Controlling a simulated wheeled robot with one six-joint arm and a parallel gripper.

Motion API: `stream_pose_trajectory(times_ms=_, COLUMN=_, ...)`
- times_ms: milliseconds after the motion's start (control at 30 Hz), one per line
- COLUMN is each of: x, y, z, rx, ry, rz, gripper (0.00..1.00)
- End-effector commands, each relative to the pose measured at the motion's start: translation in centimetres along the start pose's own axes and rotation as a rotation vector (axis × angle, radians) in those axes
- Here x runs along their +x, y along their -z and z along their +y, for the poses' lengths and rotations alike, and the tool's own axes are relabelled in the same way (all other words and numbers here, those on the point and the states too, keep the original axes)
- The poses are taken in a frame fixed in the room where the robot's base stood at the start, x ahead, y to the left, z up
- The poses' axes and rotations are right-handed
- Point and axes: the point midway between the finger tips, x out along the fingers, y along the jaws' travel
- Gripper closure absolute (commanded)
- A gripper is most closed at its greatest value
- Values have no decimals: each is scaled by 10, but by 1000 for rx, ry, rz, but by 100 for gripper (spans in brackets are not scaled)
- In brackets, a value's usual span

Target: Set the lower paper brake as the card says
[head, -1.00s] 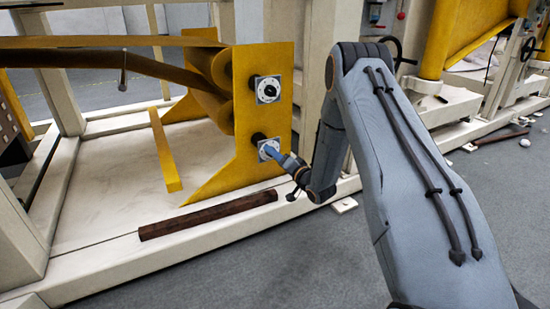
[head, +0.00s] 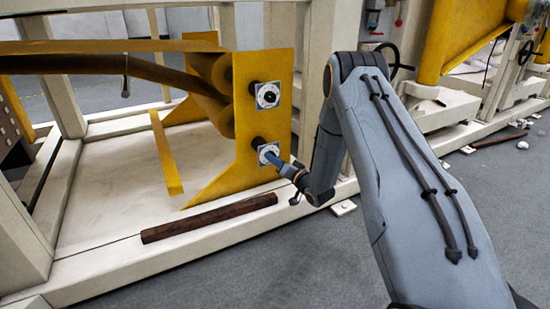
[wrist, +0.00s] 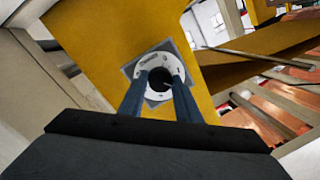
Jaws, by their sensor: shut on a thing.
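The lower paper brake (head: 262,151) is a pale square plate with a round dial on the yellow side plate (head: 245,170). In the wrist view its white ring-shaped scale (wrist: 174,66) surrounds a dark knob (wrist: 158,84). The marks on the scale are too small to read. My gripper (head: 277,158) is at this dial, its blue fingers either side of the knob and shut on it; they also show in the wrist view (wrist: 158,92). The upper brake dial (head: 267,95) sits above, untouched. No card can be made out.
A dark brown bar (head: 210,217) lies on the cream base frame (head: 120,262) in front of the yellow plate. Grey floor (head: 260,270) is clear in front. Another machine (head: 450,105) stands at the right.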

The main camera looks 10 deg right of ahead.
Motion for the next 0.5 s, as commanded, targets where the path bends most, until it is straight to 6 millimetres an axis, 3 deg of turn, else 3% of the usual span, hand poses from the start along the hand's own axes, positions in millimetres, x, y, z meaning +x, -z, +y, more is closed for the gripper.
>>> stream_pose_trajectory(times_ms=500, x=-1, y=1, z=-4, rx=-460, ry=-38, rz=-34, gripper=92)
